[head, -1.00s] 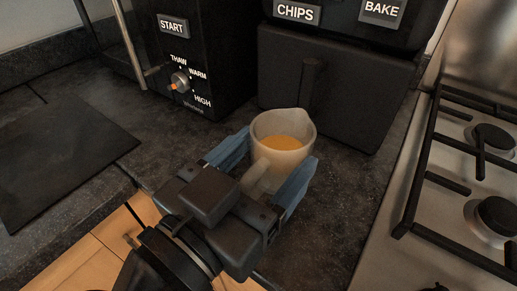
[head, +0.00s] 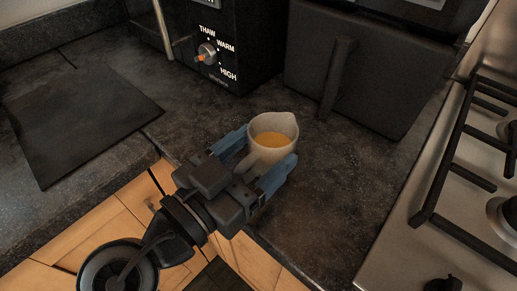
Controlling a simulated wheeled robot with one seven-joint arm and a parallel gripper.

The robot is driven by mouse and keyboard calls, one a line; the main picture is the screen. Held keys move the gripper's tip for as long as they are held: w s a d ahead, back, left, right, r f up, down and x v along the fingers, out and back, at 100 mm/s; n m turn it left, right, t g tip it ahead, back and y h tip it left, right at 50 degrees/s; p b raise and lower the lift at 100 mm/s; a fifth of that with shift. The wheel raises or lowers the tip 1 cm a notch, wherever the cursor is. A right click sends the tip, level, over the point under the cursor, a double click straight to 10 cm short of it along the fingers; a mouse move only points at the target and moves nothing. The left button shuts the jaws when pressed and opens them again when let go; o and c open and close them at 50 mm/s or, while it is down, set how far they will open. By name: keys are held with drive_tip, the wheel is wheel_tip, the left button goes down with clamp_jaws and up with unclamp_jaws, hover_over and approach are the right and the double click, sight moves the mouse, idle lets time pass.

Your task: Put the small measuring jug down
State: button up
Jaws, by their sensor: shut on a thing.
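The small measuring jug (head: 272,150) is a pale, cloudy cup with a spout and a handle, with orange-yellow liquid inside. It is upright over the dark worktop, near its front edge. My gripper (head: 263,158) is around it, with one blue finger on each side, shut on the jug. The jug's handle points back toward my gripper's palm. The jug's base is hidden by the fingers, so I cannot tell whether it touches the worktop.
A black microwave (head: 224,45) and a dark air fryer (head: 362,75) stand behind the jug. A gas hob (head: 456,205) is at the right. A dark flat board (head: 80,120) lies at the left. The worktop (head: 330,170) right of the jug is bare.

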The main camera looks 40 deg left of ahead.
drive_tip(key=shift+f, duration=0.2)
drive_tip(key=o, duration=1.2)
drive_tip(key=shift+r, duration=0.15)
drive_tip(key=shift+r, duration=0.2)
drive_tip(key=s, duration=0.4)
drive_tip(key=s+b, duration=0.1)
drive_tip(key=s, duration=0.3)
drive_tip(key=s+a, duration=0.1)
drive_tip(key=s, duration=0.3)
drive_tip(key=shift+f+b, duration=0.15)
drive_tip(key=shift+b, duration=0.2)
